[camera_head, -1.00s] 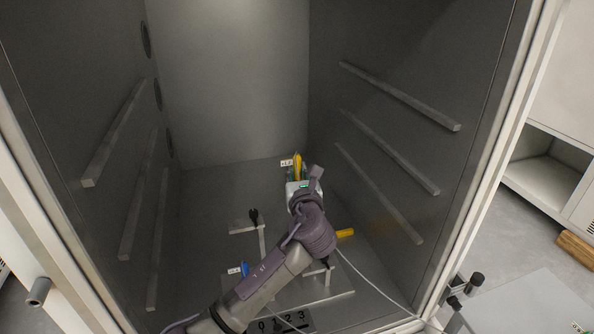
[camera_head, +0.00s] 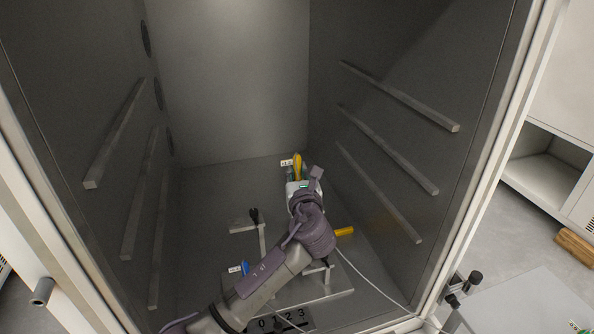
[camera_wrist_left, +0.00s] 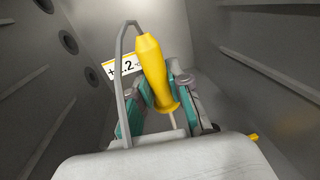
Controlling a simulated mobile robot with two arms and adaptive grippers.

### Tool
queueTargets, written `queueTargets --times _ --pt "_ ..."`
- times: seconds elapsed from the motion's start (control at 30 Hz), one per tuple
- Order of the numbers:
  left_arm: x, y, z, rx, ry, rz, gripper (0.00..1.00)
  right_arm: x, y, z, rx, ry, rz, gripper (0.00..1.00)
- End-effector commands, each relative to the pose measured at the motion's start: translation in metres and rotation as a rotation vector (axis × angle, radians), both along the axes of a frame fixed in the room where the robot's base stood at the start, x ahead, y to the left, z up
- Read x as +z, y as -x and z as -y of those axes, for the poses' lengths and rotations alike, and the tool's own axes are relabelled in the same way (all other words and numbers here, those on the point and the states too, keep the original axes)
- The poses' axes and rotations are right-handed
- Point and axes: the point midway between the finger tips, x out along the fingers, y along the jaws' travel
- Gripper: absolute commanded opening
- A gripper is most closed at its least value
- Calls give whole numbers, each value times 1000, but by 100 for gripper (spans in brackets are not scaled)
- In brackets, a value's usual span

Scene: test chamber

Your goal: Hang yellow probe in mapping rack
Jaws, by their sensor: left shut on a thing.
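The yellow probe (camera_head: 297,166) stands roughly upright near the back of the chamber floor. My left gripper (camera_head: 294,177) is shut on it. In the left wrist view the yellow handle (camera_wrist_left: 155,70) is between the teal-padded fingers (camera_wrist_left: 158,108), with a thin shaft below it. A white label with black figures (camera_wrist_left: 122,68) and a grey bent wire (camera_wrist_left: 120,70) show close beside the handle. The mapping rack (camera_head: 318,289) is on the chamber floor, largely hidden by my left arm. I cannot tell whether the probe touches the rack. My right gripper is not in view.
A black-topped piece (camera_head: 254,216) and a blue piece (camera_head: 245,268) with a white tag are on the rack's left side. A yellow piece (camera_head: 344,232) lies right of my wrist. A thin cable (camera_head: 372,286) runs along the floor. Shelf rails (camera_head: 400,97) line the side walls.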

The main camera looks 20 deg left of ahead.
Motion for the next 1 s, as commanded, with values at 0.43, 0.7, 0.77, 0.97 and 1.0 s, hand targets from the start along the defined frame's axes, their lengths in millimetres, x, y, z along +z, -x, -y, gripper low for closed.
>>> queueTargets --times 0.43,0.7,0.77,0.97,1.0 --pt "1 0 0 0 -1 0 0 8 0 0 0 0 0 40" --pt "0 0 0 0 0 1 0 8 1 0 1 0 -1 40" --pt "0 0 0 0 0 1 0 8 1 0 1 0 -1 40" --pt "0 0 0 0 0 1 0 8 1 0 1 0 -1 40" --pt "0 0 0 0 0 1 0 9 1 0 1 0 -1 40"
